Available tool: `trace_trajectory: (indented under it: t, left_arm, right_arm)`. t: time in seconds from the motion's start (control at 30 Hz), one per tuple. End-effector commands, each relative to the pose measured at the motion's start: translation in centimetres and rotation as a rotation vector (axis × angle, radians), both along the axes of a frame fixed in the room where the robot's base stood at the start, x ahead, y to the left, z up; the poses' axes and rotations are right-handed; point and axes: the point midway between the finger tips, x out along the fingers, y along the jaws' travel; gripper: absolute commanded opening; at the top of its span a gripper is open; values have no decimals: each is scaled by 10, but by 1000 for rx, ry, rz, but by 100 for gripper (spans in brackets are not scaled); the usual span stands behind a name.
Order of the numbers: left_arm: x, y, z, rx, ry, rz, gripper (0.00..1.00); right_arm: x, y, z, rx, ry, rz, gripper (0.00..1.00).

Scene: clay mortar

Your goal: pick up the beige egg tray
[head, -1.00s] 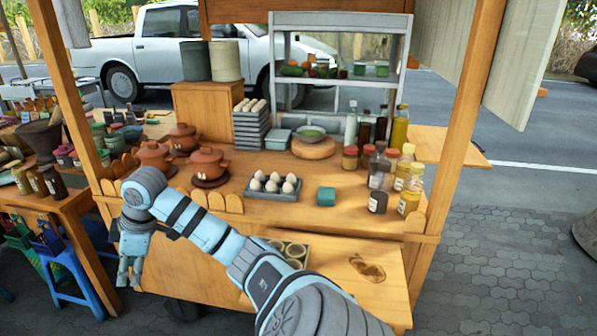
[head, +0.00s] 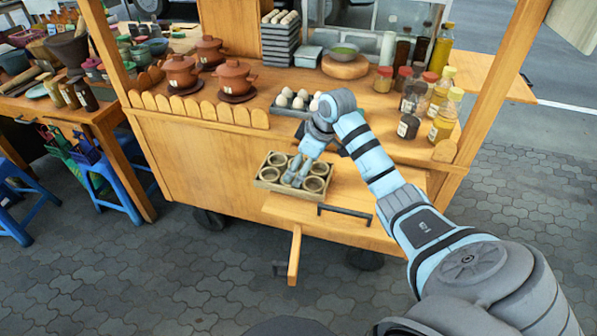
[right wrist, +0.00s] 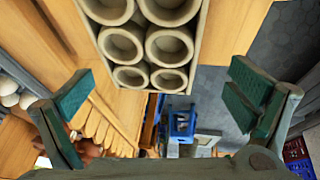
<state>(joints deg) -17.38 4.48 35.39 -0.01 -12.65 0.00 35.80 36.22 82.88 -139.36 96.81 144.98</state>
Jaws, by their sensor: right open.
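The beige egg tray (head: 262,184) has several round cups and sits on a low wooden shelf at the front of the cart. No eggs show in its cups. In the right wrist view the tray (right wrist: 146,58) fills the top middle, with its cups facing the camera. My right gripper (head: 297,180) is over the tray in the head view and hides part of its middle. In the right wrist view its fingers (right wrist: 160,90) are wide apart with nothing between the pads. I cannot tell whether they touch the tray. My left gripper is not in view.
A dark tray of white eggs (head: 281,108) sits on the counter just behind my right wrist. Lidded clay pots (head: 181,72) stand at the left, bottles (head: 440,118) at the right. A dark handle (head: 345,211) is on the shelf's front. The paved ground before the cart is clear.

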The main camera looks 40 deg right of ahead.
Motion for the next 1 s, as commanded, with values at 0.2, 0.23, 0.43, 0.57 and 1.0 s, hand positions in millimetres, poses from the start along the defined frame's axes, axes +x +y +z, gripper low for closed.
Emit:
trace_trajectory:
  t: [0.2, 0.23, 0.43, 0.57, 1.0]
  left_arm:
    - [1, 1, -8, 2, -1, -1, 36]
    - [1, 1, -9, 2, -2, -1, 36]
    - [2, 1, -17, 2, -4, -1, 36]
    - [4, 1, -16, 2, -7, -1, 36]
    - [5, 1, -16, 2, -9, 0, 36]
  right_arm:
    - [11, 2, -31, 1, 0, -4, 100]
    - [12, 3, -37, 1, 2, -2, 100]
    - [25, 5, -66, -1, 0, -4, 100]
    - [26, 5, -66, -2, -1, -3, 100]
    - [25, 5, -66, -3, 0, -3, 41]
